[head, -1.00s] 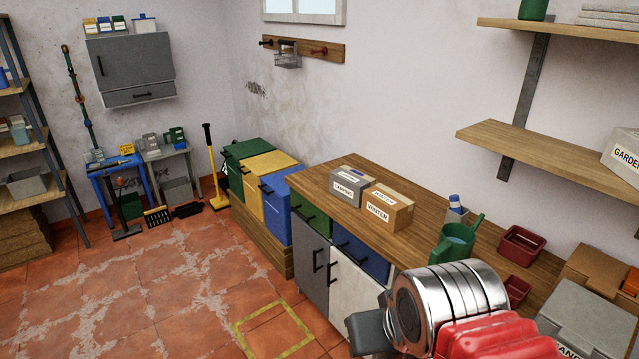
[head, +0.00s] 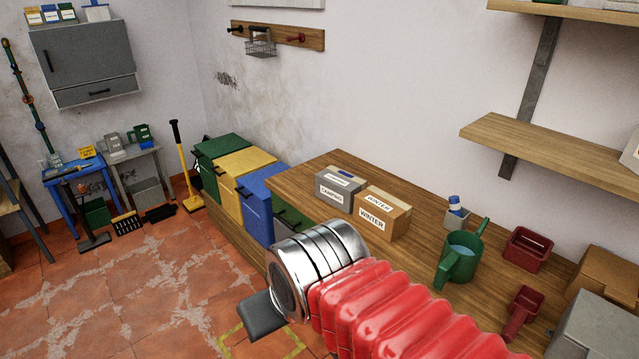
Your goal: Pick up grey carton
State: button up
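The grey carton (head: 340,189), labelled CAMPING, sits upright on the wooden worktop near its far left end. A brown carton (head: 382,213) labelled WINTER stands close to its right. My arm, with a red ribbed sleeve and a silver ringed end, reaches in from the lower right. At its end a dark grey part of my gripper (head: 262,316) shows, in front of the worktop and nearer to me than the carton. The fingertips cannot be made out clearly. The gripper is apart from the grey carton.
On the worktop (head: 285,184) to the right stand a green watering can (head: 461,255), a small grey holder (head: 456,216) and a red tray (head: 526,249). Green, yellow and blue bins (head: 263,200) stand left of it. A wooden shelf (head: 560,147) overhangs at right.

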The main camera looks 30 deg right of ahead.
aim_at(337, 186)
jog(key=z, duration=0.2)
jog(key=i, duration=1.3)
jog(key=z, duration=0.55)
